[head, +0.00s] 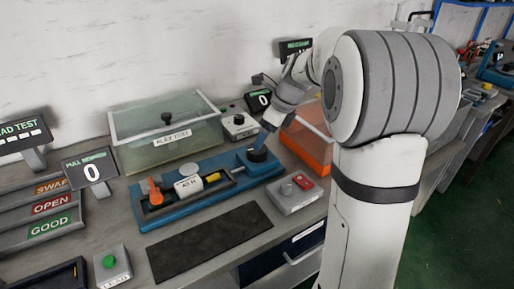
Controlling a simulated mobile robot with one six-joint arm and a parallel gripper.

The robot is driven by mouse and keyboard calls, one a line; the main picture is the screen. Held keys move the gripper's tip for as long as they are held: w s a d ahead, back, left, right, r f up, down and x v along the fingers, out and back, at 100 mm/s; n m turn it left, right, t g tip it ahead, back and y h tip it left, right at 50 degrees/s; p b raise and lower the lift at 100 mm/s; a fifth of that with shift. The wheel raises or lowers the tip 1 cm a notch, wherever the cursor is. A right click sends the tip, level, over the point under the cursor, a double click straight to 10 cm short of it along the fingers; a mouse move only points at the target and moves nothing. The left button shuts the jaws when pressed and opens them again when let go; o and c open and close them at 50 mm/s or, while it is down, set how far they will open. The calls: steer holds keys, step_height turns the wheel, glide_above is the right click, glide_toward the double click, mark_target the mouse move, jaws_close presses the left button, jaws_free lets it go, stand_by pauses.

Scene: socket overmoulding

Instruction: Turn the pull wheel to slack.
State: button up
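The blue pull fixture (207,209) lies along the bench, with an orange clamp lever (155,192), a pale disc and a white label on it. A dark round knob, seemingly the pull wheel (257,155), sits at its right end. My gripper (262,144) points down at the wheel from above right, its tip at or just over the wheel's top. The frame does not show clearly whether it touches, and the fingers are too small to tell open from shut. The pull display (92,173) on the left reads 0.
A clear-lidded box (168,141) stands behind the fixture, with a grey knob box (239,124) and an orange bin (309,145) nearby. A box with a red button (298,193) stands at right. A dark mat (211,243) lies bare in front. A green button (109,261) is front left.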

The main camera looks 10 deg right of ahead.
steer(key=x, duration=0.5)
steer(key=shift+a+f+b, duration=0.15)
steer(key=shift+f+b, duration=0.2)
steer(key=shift+b, duration=0.05)
steer(key=shift+c, duration=0.4)
steer(key=c, duration=0.9)
